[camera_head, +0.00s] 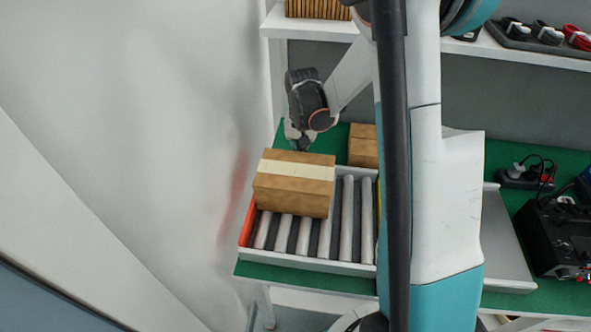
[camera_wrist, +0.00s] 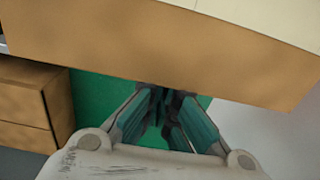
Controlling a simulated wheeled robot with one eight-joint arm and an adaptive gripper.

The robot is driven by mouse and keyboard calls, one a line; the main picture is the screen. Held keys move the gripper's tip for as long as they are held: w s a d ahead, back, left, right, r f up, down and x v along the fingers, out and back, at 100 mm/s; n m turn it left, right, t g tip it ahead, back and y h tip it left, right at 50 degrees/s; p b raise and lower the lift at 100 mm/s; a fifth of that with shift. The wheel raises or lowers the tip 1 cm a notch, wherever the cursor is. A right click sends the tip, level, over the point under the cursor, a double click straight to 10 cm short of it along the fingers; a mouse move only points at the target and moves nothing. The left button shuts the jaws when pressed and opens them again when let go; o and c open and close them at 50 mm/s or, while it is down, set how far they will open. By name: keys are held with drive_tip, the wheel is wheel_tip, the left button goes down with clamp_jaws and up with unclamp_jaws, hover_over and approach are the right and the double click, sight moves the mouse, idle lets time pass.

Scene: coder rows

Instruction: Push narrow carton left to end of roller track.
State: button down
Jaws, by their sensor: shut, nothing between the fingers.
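A brown carton (camera_head: 293,188) with a pale tape strip sits on the roller track (camera_head: 345,215), over its left part close to the orange end stop (camera_head: 247,226). I cannot tell whether it touches the stop. It fills the top of the wrist view (camera_wrist: 150,45). I take it as the narrow carton. My gripper (camera_head: 303,144) is behind the carton's far edge, pointing down. In the wrist view my gripper's fingertips (camera_wrist: 168,92) are together beside the carton's face, with nothing held. Whether they touch the carton is unclear.
A second brown carton (camera_head: 362,146) stands behind the track, partly hidden by my arm; it shows at left in the wrist view (camera_wrist: 25,105). The green bench top (camera_head: 300,276) borders a white wall at left. Rollers right of the carton are bare. A dark device (camera_head: 555,240) stands far right.

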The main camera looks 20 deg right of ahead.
sight(299, 164)
drive_tip(key=shift+s+a, duration=0.5)
drive_tip(key=shift+s, duration=0.2)
drive_tip(key=shift+s+a, duration=0.45)
drive_tip(key=shift+s, duration=0.25)
wheel_tip(299, 164, up, 10)
drive_tip(key=w+d+p, duration=0.1)
drive_tip(key=p, duration=0.5)
drive_tip(key=shift+w, duration=0.35)
drive_tip(key=shift+d, duration=0.1)
